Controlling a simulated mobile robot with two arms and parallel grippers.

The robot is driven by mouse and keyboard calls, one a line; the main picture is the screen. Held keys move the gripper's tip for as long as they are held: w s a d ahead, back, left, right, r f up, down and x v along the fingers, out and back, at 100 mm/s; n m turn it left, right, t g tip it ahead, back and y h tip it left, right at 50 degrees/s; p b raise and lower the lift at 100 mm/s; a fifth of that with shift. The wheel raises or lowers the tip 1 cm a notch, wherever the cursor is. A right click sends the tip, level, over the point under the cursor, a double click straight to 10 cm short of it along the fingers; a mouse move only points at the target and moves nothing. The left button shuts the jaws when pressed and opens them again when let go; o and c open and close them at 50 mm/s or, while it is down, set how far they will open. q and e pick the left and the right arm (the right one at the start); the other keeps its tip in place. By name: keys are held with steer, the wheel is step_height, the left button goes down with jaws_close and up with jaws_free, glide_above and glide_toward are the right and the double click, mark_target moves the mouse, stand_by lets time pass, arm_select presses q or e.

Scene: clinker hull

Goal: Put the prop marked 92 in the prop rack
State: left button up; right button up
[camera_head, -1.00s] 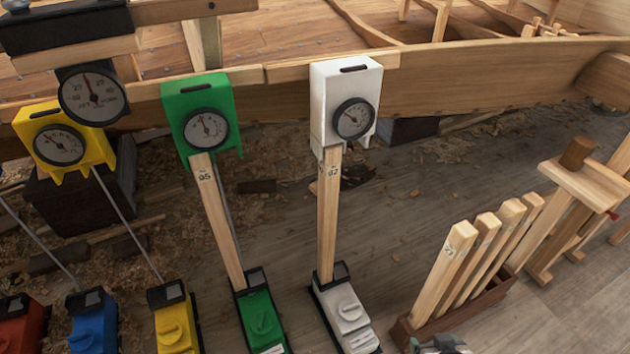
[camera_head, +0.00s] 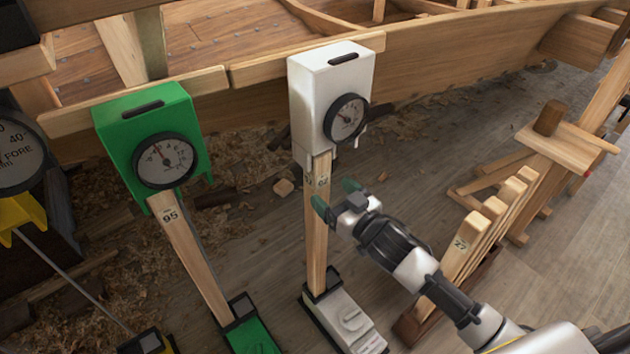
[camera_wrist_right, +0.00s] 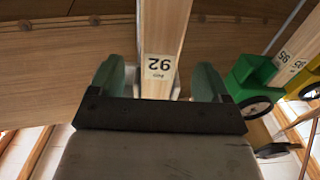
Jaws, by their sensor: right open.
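The prop marked 92 (camera_head: 316,240) is a pale wooden post standing upright between a white gauge box (camera_head: 330,95) above and a white base (camera_head: 347,325) below. My right gripper (camera_head: 335,197) is open at the prop's upper part, just below the label. In the right wrist view the green fingertips (camera_wrist_right: 160,74) lie one on each side of the prop (camera_wrist_right: 165,28), apart from it, with the 92 label upside down. How deep the prop sits between them is unclear. The prop rack (camera_head: 412,327) is at the right, partly behind my right arm, holding several posts. My left gripper is out of view.
A green gauge box (camera_head: 150,140) on a prop marked 95 (camera_head: 185,250) stands to the left, with a green base (camera_head: 250,335). The wooden hull (camera_head: 450,60) runs behind. A wooden trestle (camera_head: 560,145) stands behind the rack. Shavings litter the floor.

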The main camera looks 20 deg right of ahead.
mark_target(323, 186)
steer(key=b+x, duration=0.1)
steer(key=x, duration=0.5)
steer(key=shift+f, duration=0.1)
steer(key=shift+w+a, duration=0.25)
steer(key=shift+w, duration=0.45)
steer(key=shift+c, duration=0.2)
steer(key=c, duration=1.2)
steer(key=shift+c, duration=0.9)
steer(key=shift+r+p, duration=0.6)
steer(key=shift+p, duration=0.05)
steer(key=shift+s, duration=0.1)
